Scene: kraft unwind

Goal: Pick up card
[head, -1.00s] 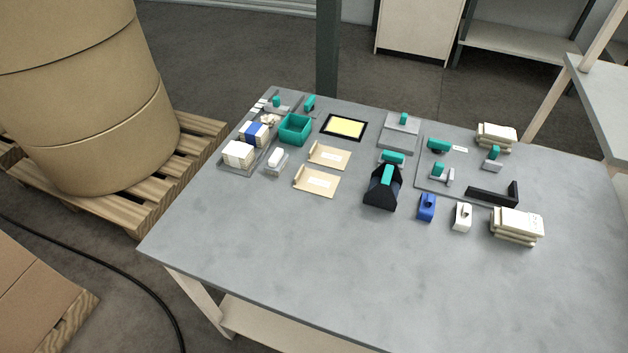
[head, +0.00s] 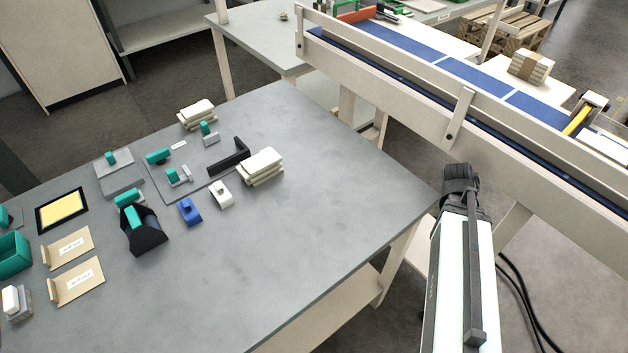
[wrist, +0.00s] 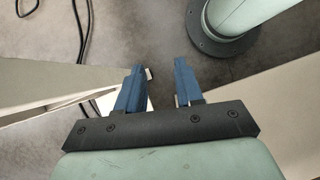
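I cannot tell for certain which item is the card. Two tan card pieces with white labels, a far one (head: 82,236) and a near one (head: 92,294), lie flat on the grey table (head: 270,260) at the left of the head view. A small white slip (head: 179,145) lies on a grey plate further back. In the wrist view my gripper (wrist: 158,80) has its two blue fingers apart with nothing between them. It hangs over the floor beside pale furniture, away from these items. My arm stands right of the table in the head view.
A black holder with a teal part (head: 148,240), a blue clip (head: 189,212), a white clip (head: 221,196) and a cream stack (head: 262,167) stand on the table. A blue conveyor (head: 440,63) runs behind at right. The table's front right is clear.

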